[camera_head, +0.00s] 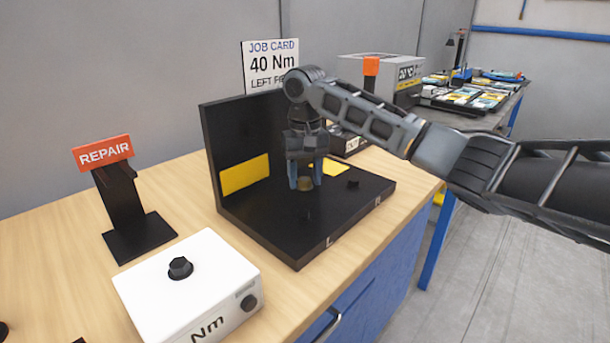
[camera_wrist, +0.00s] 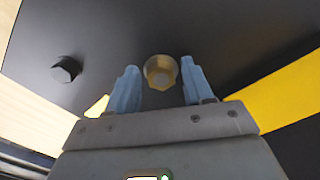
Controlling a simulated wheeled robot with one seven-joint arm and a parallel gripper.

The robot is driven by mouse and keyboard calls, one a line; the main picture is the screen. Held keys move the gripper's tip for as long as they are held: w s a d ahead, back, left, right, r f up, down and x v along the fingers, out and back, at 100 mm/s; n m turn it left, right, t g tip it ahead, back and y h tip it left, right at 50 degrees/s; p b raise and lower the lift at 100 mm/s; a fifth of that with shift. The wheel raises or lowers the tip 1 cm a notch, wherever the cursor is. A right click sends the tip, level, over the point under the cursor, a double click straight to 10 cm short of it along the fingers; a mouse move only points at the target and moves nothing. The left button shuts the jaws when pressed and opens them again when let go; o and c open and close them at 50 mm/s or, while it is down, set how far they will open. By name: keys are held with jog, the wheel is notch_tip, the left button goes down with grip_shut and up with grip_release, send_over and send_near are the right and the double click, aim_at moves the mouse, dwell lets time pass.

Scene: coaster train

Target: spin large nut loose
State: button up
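A brass hex nut (camera_head: 305,184) sits on the base of the black L-shaped stand (camera_head: 275,218). In the wrist view, the brass nut (camera_wrist: 160,71) lies between the tips of my two blue fingers. My gripper (camera_head: 306,180) points down over it, with one finger on each side. The fingers (camera_wrist: 159,78) are apart, and a narrow gap shows between each finger and the nut.
A white torque box (camera_head: 205,275) with a black hex on top stands at front left, beside a REPAIR sign stand (camera_head: 125,200). The upright black panel (camera_head: 240,140) rises behind my gripper. A grey box (camera_head: 380,75) stands farther back. The bench's front right edge is close.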

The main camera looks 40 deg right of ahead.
jog(key=c, duration=0.9)
jog(key=shift+n+p, duration=0.3)
jog(key=shift+p, duration=0.05)
